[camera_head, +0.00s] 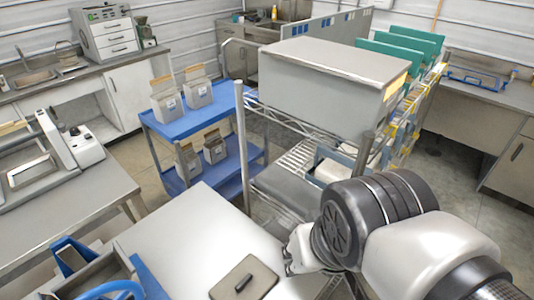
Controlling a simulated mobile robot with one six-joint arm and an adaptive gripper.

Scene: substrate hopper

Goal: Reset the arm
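My arm (378,215) reaches in from the lower right corner, with a large black ribbed joint and white links. A small pale part (301,248) shows just left of the black joint, over the right side of the white table. It seems to be the far end of my arm, where my gripper is. No separate fingers can be made out there, so I cannot tell whether it is open or shut. No held object is visible.
A wire rack (300,155) with a large grey box (335,82) stands close beyond my arm. A blue cart (195,122) holds several grey bags. Counters line the walls.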

